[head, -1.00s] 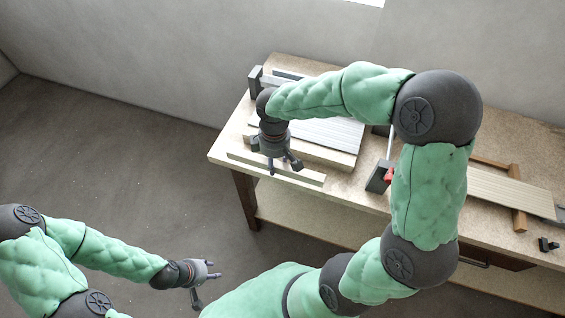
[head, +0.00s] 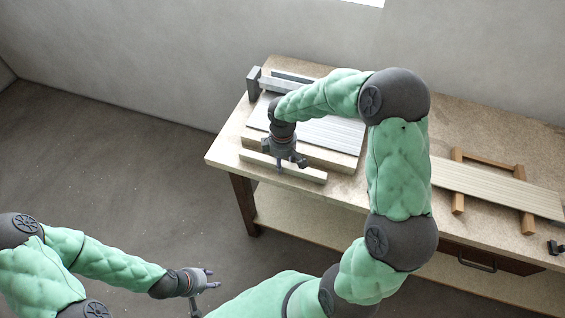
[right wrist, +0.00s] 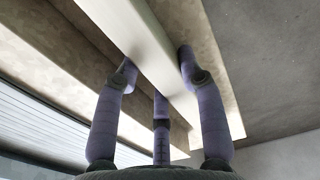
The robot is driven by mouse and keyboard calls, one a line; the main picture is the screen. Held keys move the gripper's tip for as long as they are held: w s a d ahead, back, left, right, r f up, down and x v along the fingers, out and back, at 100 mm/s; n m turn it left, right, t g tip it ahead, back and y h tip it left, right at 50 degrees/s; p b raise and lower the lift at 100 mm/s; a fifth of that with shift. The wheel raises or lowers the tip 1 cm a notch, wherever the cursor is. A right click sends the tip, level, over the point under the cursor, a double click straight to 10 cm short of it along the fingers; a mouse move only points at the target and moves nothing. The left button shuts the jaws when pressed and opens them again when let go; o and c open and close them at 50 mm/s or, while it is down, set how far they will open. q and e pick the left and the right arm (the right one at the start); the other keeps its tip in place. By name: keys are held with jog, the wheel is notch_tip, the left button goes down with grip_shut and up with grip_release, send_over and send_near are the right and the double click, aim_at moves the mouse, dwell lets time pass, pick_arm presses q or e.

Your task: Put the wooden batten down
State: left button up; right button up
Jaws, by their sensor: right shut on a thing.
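The wooden batten (head: 312,177) is a pale, straight strip along the front left edge of the workbench, beside the board with the grey slatted panel. My right gripper (head: 286,164) is shut on it from above, near its middle. In the right wrist view the batten (right wrist: 145,40) runs between the purple fingers of my right gripper (right wrist: 158,70). I cannot tell whether its underside touches the bench top. My left gripper (head: 203,288) is empty, fingers apart, over the floor at lower left.
The workbench (head: 222,150) has a grey slatted panel (head: 335,132) on a board and a dark-ended fixture (head: 254,83) behind. A small black item (head: 556,247) sits near the right edge.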

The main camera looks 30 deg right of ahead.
aim_at(283, 161)
jog(key=shift+r, duration=0.1)
jog(key=o, duration=1.2)
notch_tip(283, 161, up, 12)
jog(key=p, duration=0.3)
